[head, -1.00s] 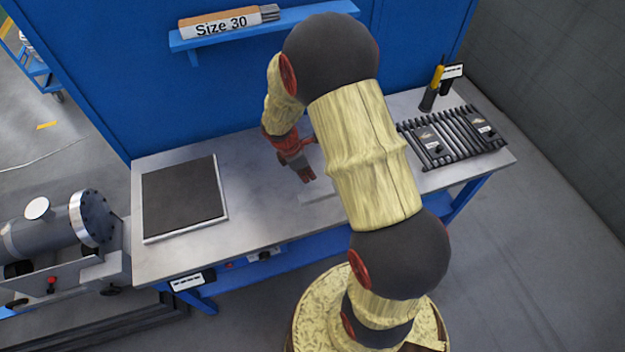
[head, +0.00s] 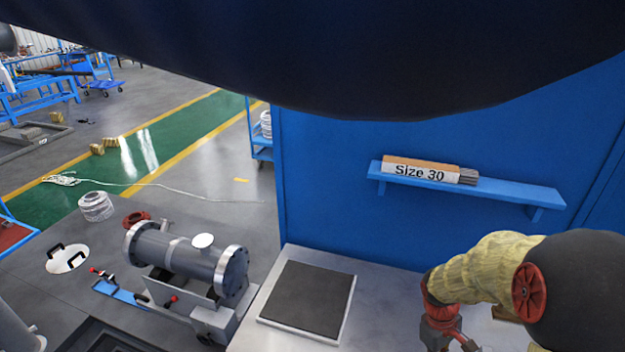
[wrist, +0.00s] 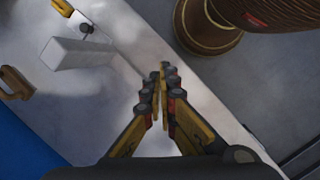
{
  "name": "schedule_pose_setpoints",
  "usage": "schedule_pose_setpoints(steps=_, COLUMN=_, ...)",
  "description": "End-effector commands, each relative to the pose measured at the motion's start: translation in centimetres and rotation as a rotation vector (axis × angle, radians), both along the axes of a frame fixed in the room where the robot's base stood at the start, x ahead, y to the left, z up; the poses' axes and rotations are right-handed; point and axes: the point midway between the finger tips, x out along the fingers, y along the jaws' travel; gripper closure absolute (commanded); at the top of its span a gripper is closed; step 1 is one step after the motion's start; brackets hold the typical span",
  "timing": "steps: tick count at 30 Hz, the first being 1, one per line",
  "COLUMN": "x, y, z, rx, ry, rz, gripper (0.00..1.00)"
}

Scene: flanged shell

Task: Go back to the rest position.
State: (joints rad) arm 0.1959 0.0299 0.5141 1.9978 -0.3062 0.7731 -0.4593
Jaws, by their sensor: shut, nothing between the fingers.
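My gripper (wrist: 161,78) is over the workbench (wrist: 115,105) in the wrist view. Its fingertips are together with nothing between them, apart from the pale block (wrist: 75,54) lying on the bench to the left. In the head view, part of my gripper (head: 445,335) shows low at the right, above the bench (head: 245,335) and right of the black mat (head: 308,298). Its fingertips are cut off or too small to judge there. My arm is bent, with most of it outside the head view.
The grey flanged shell (head: 190,262) stands left of the bench. Yellow handle-like pieces (wrist: 15,84) lie on the bench. A large dark shape covers the top of the head view.

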Motion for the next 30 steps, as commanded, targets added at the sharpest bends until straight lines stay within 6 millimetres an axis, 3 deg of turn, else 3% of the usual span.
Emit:
schedule_pose_setpoints(steps=9, x=-3.7, y=5.4, z=8.2, rx=0.030, ry=-0.219, rz=-0.387, gripper=1.00)
schedule_pose_setpoints(steps=15, x=-6.7, y=9.0, z=12.5, rx=0.105, ry=-0.380, rz=-0.528, gripper=1.00)
schedule_pose_setpoints(steps=22, x=-9.5, y=11.9, z=16.2, rx=0.205, ry=-0.574, rz=-0.519, gripper=1.00)
schedule_pose_setpoints(steps=27, x=-10.1, y=12.7, z=18.5, rx=0.242, ry=-0.685, rz=-0.480, gripper=1.00)
schedule_pose_setpoints(steps=30, x=-10.3, y=12.9, z=18.9, rx=0.251, ry=-0.709, rz=-0.468, gripper=1.00)
